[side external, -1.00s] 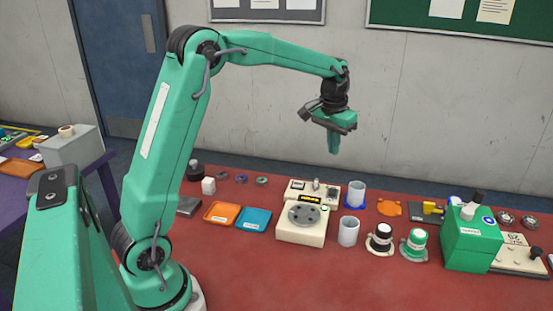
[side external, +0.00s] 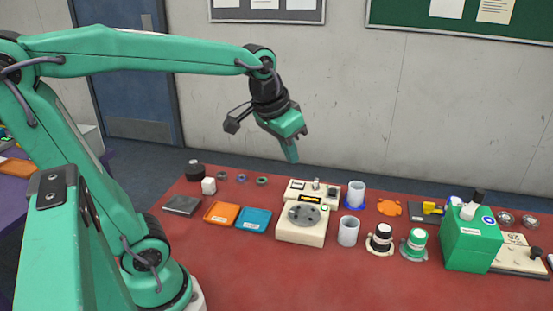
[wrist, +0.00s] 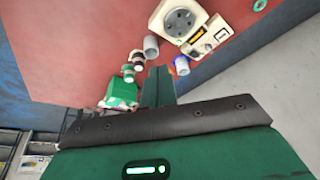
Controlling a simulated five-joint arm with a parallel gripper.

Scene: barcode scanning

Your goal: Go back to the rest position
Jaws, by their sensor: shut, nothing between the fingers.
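My gripper (side external: 291,150) is green, shut and empty. It hangs in the air above the back of the red table (side external: 300,285), pointing down and a little to the right, higher than the things on the table. In the wrist view its shut fingers (wrist: 159,85) point toward the table, with the row of devices beyond them. It touches nothing.
A cream device with a round plate (side external: 301,231) stands below my gripper. Orange (side external: 222,213) and blue (side external: 254,220) trays lie left of it. Translucent cups (side external: 348,231), black-lidded and green jars, and a green box (side external: 470,245) stand right. The front table is clear.

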